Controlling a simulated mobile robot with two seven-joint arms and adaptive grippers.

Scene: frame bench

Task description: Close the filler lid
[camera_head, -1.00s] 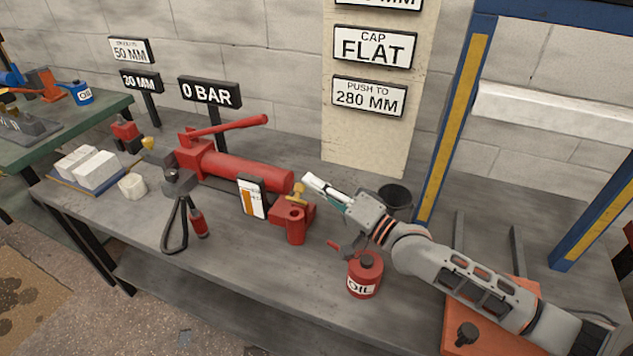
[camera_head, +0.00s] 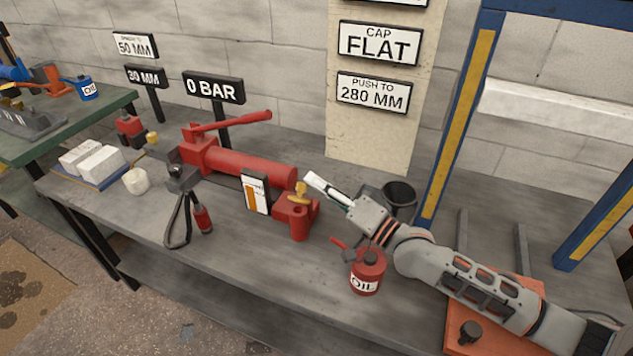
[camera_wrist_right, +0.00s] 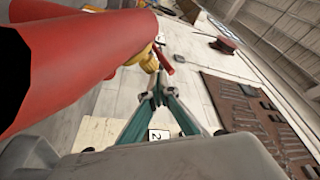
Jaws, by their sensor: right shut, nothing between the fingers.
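The red hand pump (camera_head: 245,168) lies on the bench, with a long cylinder and a lever above it. A red block (camera_head: 292,205) with a short upright cylinder stands at its right end. A brass-yellow fitting (camera_head: 301,190) sits on that block; I cannot tell for certain which part is the filler lid. My right gripper (camera_head: 311,179) is shut and empty, its tips just right of and above the fitting. In the right wrist view the shut fingertips (camera_wrist_right: 157,92) are close to a yellow part (camera_wrist_right: 142,58) beside a large red cylinder. Contact is unclear. My left gripper is not in view.
A red oil can (camera_head: 367,272) stands in front of my right forearm, with a dark cup (camera_head: 399,194) behind the wrist. A gauge card (camera_head: 256,194) stands before the pump. The blue press frame (camera_head: 458,115) rises at the right. The front bench strip is mostly clear.

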